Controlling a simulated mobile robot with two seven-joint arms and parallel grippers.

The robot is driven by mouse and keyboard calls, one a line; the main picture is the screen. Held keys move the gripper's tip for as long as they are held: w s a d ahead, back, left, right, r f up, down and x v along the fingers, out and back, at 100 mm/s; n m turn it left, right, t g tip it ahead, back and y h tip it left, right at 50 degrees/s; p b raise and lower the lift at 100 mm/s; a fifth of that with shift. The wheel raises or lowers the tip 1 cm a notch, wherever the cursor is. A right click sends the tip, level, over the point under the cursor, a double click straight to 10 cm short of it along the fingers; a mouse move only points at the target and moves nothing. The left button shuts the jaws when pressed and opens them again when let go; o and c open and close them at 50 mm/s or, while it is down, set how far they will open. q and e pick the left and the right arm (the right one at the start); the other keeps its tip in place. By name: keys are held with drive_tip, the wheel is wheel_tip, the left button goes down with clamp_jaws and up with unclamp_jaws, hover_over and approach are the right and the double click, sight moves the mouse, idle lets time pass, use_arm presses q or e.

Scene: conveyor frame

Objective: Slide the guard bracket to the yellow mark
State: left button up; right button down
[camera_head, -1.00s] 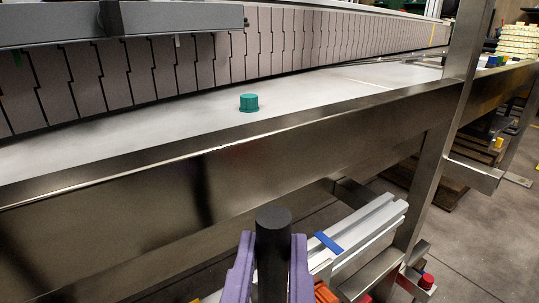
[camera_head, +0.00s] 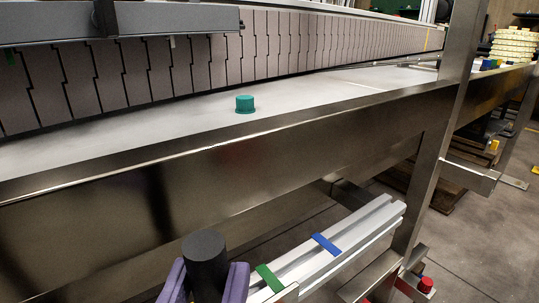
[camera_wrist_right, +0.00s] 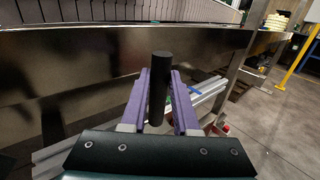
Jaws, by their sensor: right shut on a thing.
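A black cylindrical handle (camera_head: 205,250), which seems to belong to the guard bracket, stands upright near the bottom of the head view. My right gripper (camera_head: 206,278), with purple fingers, is shut on it. The handle also shows in the right wrist view (camera_wrist_right: 159,85), between the fingers. The bracket's lower part is hidden. A silver rail (camera_head: 372,222) runs up to the right from the gripper, with a green mark (camera_head: 269,278) and a blue mark (camera_head: 326,244). No yellow mark shows on the visible rail. My left gripper is not in view.
A steel conveyor frame (camera_head: 330,150) stands behind the rail, with a green cap (camera_head: 245,104) on its white surface. A steel upright post (camera_head: 440,160) stands at the right end of the rail. A red knob (camera_head: 425,285) is low at the right.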

drive_tip(key=shift+s+a, duration=0.3)
drive_tip(key=shift+a, duration=0.1)
drive_tip(key=c, duration=0.6)
unclamp_jaws()
